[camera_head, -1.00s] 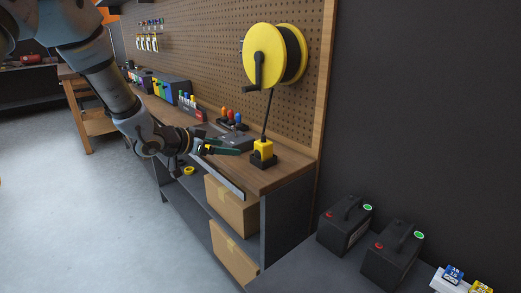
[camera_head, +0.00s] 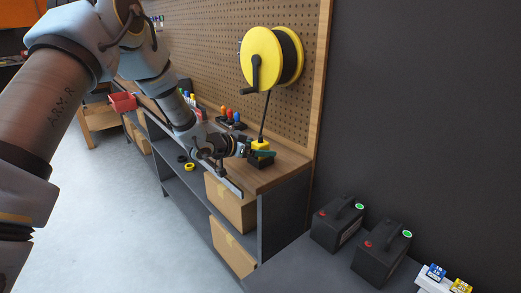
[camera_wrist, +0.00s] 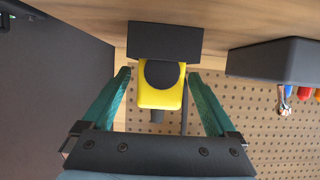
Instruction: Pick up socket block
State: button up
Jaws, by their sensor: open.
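The yellow socket block (camera_wrist: 160,95) is in the middle of the wrist view, with a dark round face and a black base (camera_wrist: 165,41). In the head view the socket block (camera_head: 260,144) stands on the workbench top below the cable reel, partly hidden by my gripper. My gripper (camera_wrist: 160,76) is open, with one green finger on each side of the yellow body and a gap on both sides. In the head view my gripper (camera_head: 268,153) is close in front of the block.
The yellow cable reel (camera_head: 263,60) hangs on the pegboard, its black cable running down to the block. A dark holder with screwdrivers (camera_head: 229,122) stands left of it. Two black batteries (camera_head: 382,255) sit on a lower surface at the right. A dark panel (camera_wrist: 50,95) fills the wrist view's left.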

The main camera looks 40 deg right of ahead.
jog(key=shift+d, duration=0.1)
jog(key=shift+c, duration=0.2)
grip_shut()
dwell(0.5)
